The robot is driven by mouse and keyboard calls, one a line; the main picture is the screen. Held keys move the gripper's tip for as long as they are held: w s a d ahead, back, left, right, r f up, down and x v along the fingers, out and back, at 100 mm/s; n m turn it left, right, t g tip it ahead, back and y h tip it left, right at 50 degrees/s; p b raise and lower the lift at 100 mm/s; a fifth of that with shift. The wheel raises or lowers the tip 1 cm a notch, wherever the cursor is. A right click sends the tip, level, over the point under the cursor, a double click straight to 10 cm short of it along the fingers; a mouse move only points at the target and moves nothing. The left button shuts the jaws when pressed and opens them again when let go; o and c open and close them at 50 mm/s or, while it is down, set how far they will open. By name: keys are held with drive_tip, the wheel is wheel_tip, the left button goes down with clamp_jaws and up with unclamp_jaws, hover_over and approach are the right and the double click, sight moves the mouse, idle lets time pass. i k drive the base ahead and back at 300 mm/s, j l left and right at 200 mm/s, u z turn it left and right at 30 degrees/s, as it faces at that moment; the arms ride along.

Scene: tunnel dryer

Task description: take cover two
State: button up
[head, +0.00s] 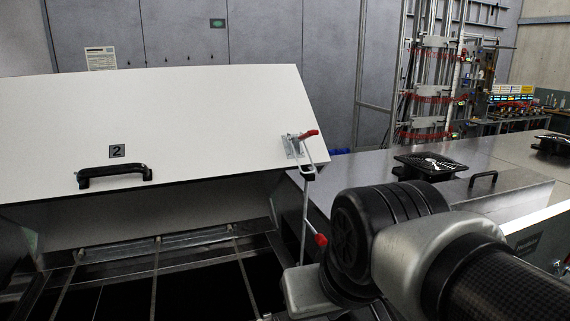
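Cover two (215,110) is a wide white panel with a "2" label (117,151). It stands tilted up at the left, above a dark opening (190,285) crossed by thin metal bars. A black bar handle (114,177) sits near its lower edge. A metal latch with a red tip (296,146) is on its right end, and a thin rod (305,215) runs down from there past a second red tip (320,240). My arm fills the lower right and hides part of the opening's right side. My gripper is not in view.
To the right, a flat metal top (370,163) carries a black fan unit (430,166) and a small black handle (483,179). A second fan unit (552,143) is farther right. Grey wall panels (265,35) stand behind, with a rack of red-banded pipes (430,100).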

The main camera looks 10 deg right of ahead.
sight(482, 194)
drive_tip(key=k+l+z, duration=0.15)
drive_tip(key=z, duration=0.3)
drive_tip(key=k+l+z, duration=0.25)
drive_tip(key=z, duration=0.15)
drive_tip(key=k+l+z, duration=0.15)
drive_tip(key=l+z, duration=0.15)
drive_tip(key=z, duration=0.15)
drive_tip(key=i+l+u, duration=0.1)
drive_tip(key=u, duration=0.25)
drive_tip(key=i+l+u, duration=0.2)
drive_tip(key=u, duration=0.15)
drive_tip(key=i+l+u, duration=0.1)
drive_tip(key=u, duration=0.3)
drive_tip(key=i+l+u, duration=0.1)
drive_tip(key=l, duration=0.25)
drive_tip(key=i+l+u, duration=0.15)
drive_tip(key=l, duration=0.25)
drive_tip(key=i+l+u, duration=0.1)
drive_tip(key=l, duration=0.3)
